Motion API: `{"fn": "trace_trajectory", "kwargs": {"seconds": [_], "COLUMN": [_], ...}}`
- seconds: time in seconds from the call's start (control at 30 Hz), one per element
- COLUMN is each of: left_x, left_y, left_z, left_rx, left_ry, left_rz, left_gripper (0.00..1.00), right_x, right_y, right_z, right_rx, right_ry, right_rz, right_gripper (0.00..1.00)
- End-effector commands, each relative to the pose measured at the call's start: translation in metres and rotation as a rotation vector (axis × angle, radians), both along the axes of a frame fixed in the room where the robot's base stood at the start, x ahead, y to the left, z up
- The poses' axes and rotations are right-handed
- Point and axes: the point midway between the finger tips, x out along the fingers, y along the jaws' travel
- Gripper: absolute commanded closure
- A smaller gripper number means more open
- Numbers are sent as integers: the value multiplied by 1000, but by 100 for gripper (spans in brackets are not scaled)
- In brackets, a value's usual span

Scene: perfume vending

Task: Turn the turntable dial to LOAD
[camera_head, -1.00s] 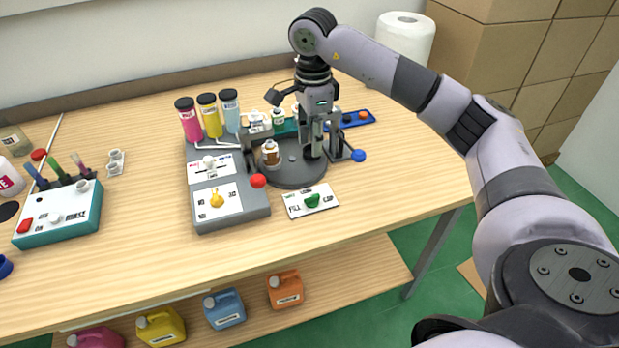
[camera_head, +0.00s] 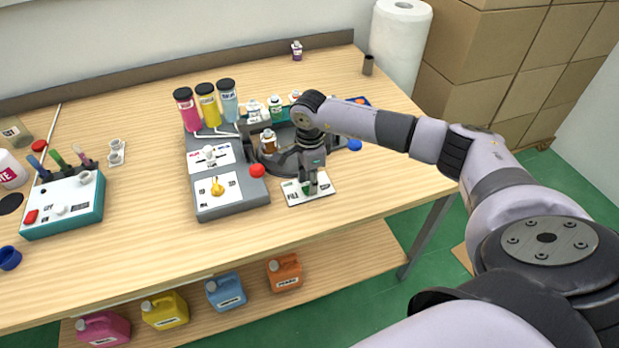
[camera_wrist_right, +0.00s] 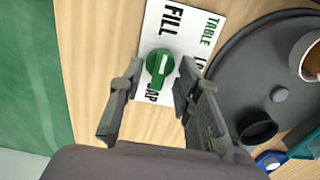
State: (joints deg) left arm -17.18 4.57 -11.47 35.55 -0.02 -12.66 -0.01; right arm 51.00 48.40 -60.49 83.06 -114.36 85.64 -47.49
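The turntable dial is a green knob (camera_wrist_right: 160,66) with a white line, on a white card (camera_wrist_right: 215,8) marked TABLE. FILL and CAP can be read on the card; a third label is partly hidden by a finger. I cannot tell for sure which label the line points to. My right gripper (camera_wrist_right: 159,78) is open, its fingers apart on either side of the dial and nothing between them. In the head view the right gripper (camera_head: 311,189) points down over the card (camera_head: 295,196) and mostly hides the dial. My left gripper is not in view.
The dark round turntable (camera_wrist_right: 232,70) lies close beside the card and holds a brown bottle (camera_head: 268,141). A grey station with a red button (camera_head: 257,171) and yellow knob (camera_head: 217,187) stands left of the card. The table in front of the card is clear.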

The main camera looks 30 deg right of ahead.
Motion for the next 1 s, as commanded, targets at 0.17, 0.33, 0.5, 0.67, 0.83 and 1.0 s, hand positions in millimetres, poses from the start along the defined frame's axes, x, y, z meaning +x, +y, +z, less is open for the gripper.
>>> {"fn": "trace_trajectory", "kwargs": {"seconds": [0.17,0.33,0.5,0.67,0.83,1.0], "left_x": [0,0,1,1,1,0], "left_y": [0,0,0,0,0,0], "left_z": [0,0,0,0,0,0], "left_rx": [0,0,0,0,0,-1], "left_ry": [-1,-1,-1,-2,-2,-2], "left_rz": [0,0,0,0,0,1], "left_gripper": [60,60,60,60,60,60], "right_x": [0,0,0,0,0,0], "right_y": [0,0,0,0,0,0], "right_z": [-2,-2,-2,-2,-2,-2], "right_rx": [0,0,0,0,0,0], "right_ry": [0,0,0,-1,-1,-1], "right_rz": [1,0,0,0,0,0], "right_gripper": [69,72,84,94,100,100]}}
